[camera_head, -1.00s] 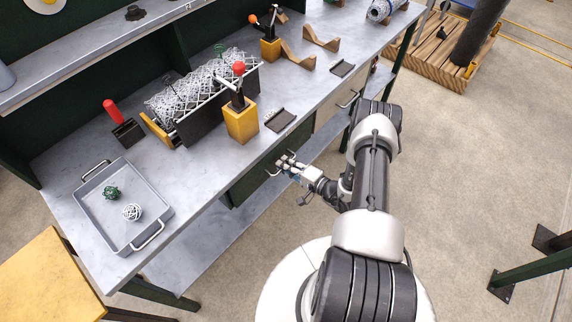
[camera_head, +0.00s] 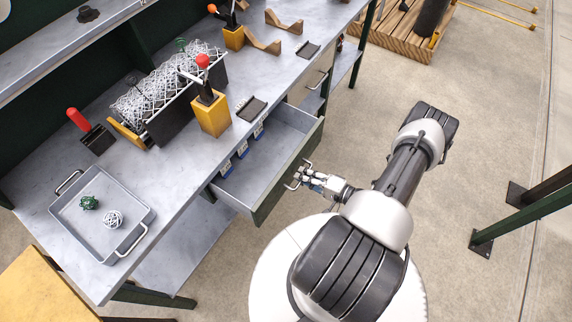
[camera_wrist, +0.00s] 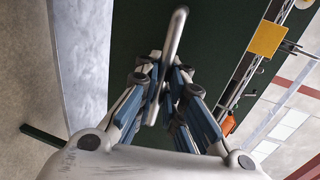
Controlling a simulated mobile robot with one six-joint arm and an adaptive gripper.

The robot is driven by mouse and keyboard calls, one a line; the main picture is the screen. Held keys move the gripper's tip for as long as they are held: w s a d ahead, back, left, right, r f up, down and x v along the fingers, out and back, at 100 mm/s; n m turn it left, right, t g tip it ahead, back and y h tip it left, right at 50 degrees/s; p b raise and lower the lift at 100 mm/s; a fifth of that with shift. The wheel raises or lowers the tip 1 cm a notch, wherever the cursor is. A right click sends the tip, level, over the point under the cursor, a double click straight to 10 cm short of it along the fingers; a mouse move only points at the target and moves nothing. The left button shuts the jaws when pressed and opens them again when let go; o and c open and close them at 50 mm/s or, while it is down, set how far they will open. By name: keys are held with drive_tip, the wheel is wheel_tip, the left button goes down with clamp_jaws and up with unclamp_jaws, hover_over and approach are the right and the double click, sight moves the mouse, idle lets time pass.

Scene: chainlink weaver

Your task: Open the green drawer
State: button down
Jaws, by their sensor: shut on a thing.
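The green drawer (camera_head: 290,176) under the workbench stands pulled out, its dark green front well away from the bench. Its grey interior shows, with several blue items (camera_head: 241,149) along its far side. My gripper (camera_head: 304,177) is at the drawer's front, shut on the metal bar handle (camera_head: 293,186). In the wrist view the handle (camera_wrist: 176,35) rises between my gripper's fingers (camera_wrist: 165,85) against the dark green front (camera_wrist: 140,30). The fingers hide part of the handle.
On the workbench (camera_head: 150,185) stand a grey tray (camera_head: 66,213) with two wire balls, a wire mesh roll (camera_head: 165,85) and a yellow lever block (camera_head: 211,117). A yellow table (camera_head: 40,275) is at lower left. Open floor (camera_head: 480,110) lies to the right.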

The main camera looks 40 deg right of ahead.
drive_tip(key=f+v, duration=0.1)
drive_tip(key=v, duration=0.6)
drive_tip(key=shift+f, duration=0.2)
drive_tip(key=shift+s, duration=0.1)
drive_tip(key=c, duration=1.7)
unclamp_jaws()
drive_tip(key=shift+s, duration=0.1)
drive_tip(key=v, duration=1.2)
